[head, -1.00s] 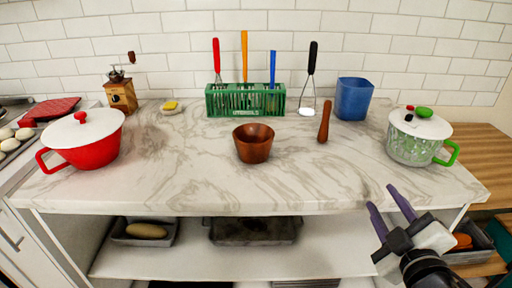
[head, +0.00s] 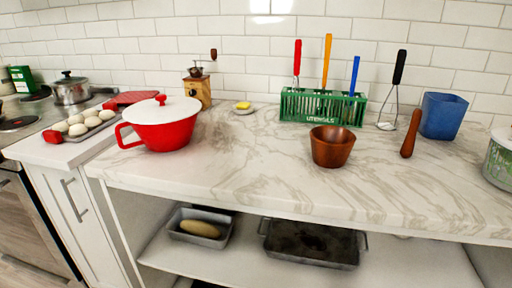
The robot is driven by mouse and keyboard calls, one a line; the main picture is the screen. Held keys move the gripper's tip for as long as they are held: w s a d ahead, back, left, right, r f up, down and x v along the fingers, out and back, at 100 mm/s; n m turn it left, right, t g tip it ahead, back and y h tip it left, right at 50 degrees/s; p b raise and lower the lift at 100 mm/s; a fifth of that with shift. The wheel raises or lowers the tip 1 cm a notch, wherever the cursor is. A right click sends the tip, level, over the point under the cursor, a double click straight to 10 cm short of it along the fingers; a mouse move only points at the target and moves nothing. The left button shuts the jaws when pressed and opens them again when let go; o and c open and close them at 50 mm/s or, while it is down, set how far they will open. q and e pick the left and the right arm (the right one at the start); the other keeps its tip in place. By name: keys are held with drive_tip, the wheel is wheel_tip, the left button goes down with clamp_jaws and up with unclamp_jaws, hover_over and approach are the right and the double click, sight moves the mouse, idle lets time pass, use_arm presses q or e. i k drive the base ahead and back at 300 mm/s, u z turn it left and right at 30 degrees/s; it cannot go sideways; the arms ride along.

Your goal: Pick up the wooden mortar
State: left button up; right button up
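The wooden mortar (head: 332,147) is a dark reddish-brown bowl. It stands upright on the marble counter (head: 255,180), right of the middle of the head view, in front of the green utensil rack. A wooden pestle (head: 411,134) stands or leans to its right, apart from it. Neither of my grippers shows in the head view now, and nothing touches the mortar.
A red pot with a white lid (head: 163,122) is at the left of the counter. The green rack (head: 322,107) holds several utensils. A masher (head: 394,92), a blue container (head: 442,115) and a partly cut-off pot (head: 499,158) are to the right. Trays (head: 311,243) sit on the shelf below.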

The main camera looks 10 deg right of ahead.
sight(332, 146)
drive_tip(key=u, duration=1.6)
drive_tip(key=i, duration=1.85)
drive_tip(key=z, duration=3.5)
